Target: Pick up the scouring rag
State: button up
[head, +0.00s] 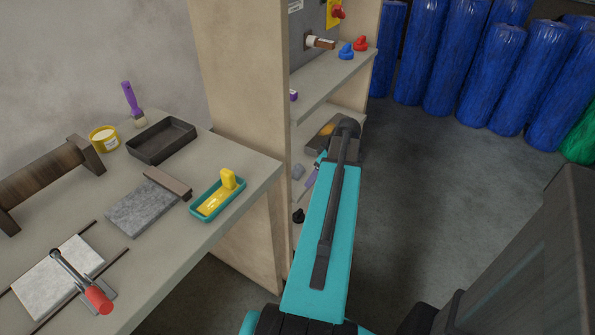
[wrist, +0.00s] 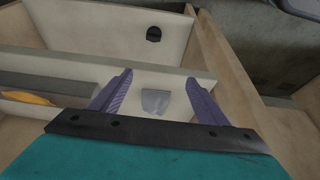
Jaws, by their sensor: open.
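A small flat grey piece (head: 298,172), which looks like the scouring rag, lies on a middle shelf of the wooden shelf unit. In the wrist view the grey piece (wrist: 155,102) shows whole between my two purple fingers, beyond them. My gripper (head: 311,179) reaches into the shelf unit, just right of the grey piece in the head view. In the wrist view my gripper (wrist: 159,76) is open with nothing between its fingers. I cannot tell how far the fingertips are from the piece.
A black object (wrist: 153,34) sits on the shelf below. The unit's side panel (wrist: 222,65) stands close right of my fingers. A workbench (head: 145,285) with tools stands left.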

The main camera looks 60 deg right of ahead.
aim_at(298, 166)
jog(key=shift+w, duration=1.85)
jog(key=shift+w, duration=0.1)
jog(key=w, duration=0.4)
jog(key=shift+w+d+p, duration=0.1)
jog(key=shift+w+p, duration=0.1)
jog(key=shift+p, duration=0.1)
jog(key=shift+w+f, duration=0.2)
jog(key=shift+f, duration=0.35)
jog(key=c, duration=1.2)
jog(key=shift+r, duration=0.25)
jog(key=shift+s, duration=0.35)
jog(key=s+b, duration=0.1)
jog(key=s, duration=1.6)
jog(key=shift+s, duration=0.15)
